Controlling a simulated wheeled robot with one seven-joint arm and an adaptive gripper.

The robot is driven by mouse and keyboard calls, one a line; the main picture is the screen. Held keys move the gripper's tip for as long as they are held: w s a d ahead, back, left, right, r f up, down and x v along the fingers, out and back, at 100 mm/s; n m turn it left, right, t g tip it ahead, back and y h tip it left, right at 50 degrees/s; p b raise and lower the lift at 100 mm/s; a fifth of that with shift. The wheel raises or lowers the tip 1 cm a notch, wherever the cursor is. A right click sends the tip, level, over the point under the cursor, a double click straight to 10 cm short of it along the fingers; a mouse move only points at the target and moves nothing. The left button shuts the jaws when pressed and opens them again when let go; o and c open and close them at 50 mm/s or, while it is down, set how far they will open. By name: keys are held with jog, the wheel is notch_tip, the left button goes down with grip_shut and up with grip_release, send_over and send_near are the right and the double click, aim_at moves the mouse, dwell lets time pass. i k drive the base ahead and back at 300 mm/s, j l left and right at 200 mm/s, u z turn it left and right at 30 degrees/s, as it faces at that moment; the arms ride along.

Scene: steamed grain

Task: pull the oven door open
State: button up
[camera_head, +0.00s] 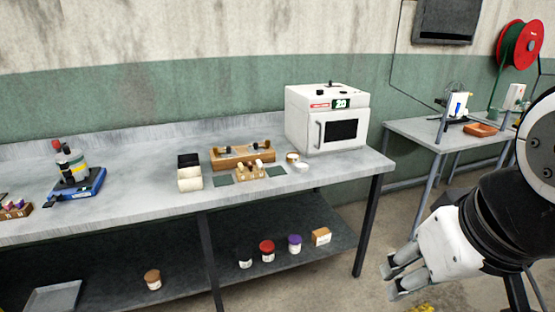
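The oven (328,116) is a white box near the right end of the long grey bench. Its front door (341,133) has a dark window and is closed, with a vertical handle (319,134) on the door's left side. A small display on the upper front reads 20. My gripper (388,279) is at the lower right, in front of the bench's right end and well apart from the oven. Its fingers are spread with a gap between them, and nothing shows in it.
The bench (130,199) carries a wooden rack (243,157), small jars in front of the oven, and a blue device (77,184) at left. Jars and a tray (54,297) sit on the lower shelf. A second table (421,130) stands at right. Floor between tables is clear.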

aim_at(330, 131)
jog(key=i+l+z, duration=0.1)
jog(key=i, duration=1.05)
